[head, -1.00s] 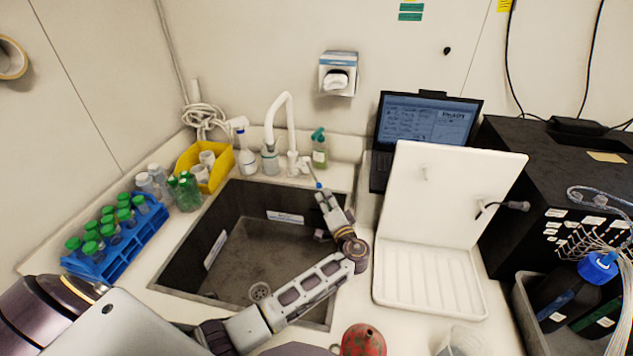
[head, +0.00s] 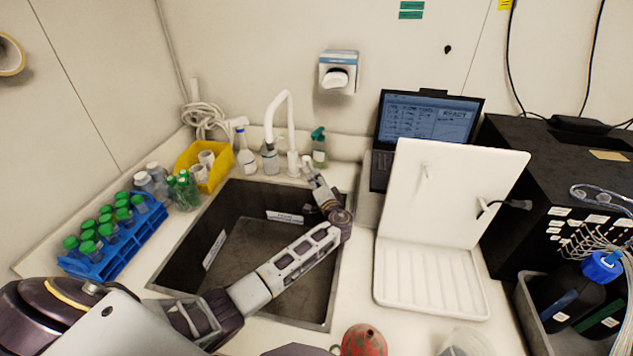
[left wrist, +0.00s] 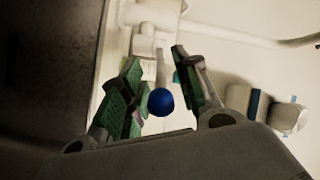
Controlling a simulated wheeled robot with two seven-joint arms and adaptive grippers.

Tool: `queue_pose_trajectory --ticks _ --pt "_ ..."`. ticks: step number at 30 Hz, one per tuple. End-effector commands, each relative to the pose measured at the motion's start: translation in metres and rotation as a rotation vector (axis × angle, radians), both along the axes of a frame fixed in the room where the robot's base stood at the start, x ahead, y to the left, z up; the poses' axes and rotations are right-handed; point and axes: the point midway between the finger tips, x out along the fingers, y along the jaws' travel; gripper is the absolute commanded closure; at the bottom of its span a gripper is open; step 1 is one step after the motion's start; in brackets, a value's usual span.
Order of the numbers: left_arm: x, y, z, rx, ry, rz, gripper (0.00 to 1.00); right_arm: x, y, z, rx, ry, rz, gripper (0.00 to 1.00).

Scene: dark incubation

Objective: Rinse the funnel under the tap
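The white gooseneck tap (head: 291,125) stands behind the dark sink (head: 250,250); no water shows running from it. My left gripper (head: 310,168) is at the base of the tap, over the back right of the sink. In the left wrist view the gripper (left wrist: 158,92) is open, with green-padded fingers either side of the blue knob (left wrist: 160,102) of the tap lever. A gap shows beside the knob. My right gripper is out of view.
A white drying rack (head: 430,280) stands right of the sink. Bottles (head: 246,155), a yellow bin (head: 222,167) and a blue tube rack (head: 125,240) line the left and back. A clear cup (head: 462,342) is at the front.

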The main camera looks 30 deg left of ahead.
Motion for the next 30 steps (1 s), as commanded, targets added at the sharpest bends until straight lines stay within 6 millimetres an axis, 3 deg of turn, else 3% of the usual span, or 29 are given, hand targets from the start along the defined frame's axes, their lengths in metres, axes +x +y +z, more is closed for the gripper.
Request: queue_pose_trajectory --ticks 8,16,30 --pt "0.0007 0.0007 0.0000 0.000 0.000 0.000 0.68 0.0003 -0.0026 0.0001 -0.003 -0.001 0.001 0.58" --pt "0.0005 0.0005 -0.0001 -0.001 0.001 0.000 1.00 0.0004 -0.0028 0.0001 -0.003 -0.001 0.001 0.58" --pt "-0.0008 0.0015 -0.0016 0.000 0.003 -0.009 1.00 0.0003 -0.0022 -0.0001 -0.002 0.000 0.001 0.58"
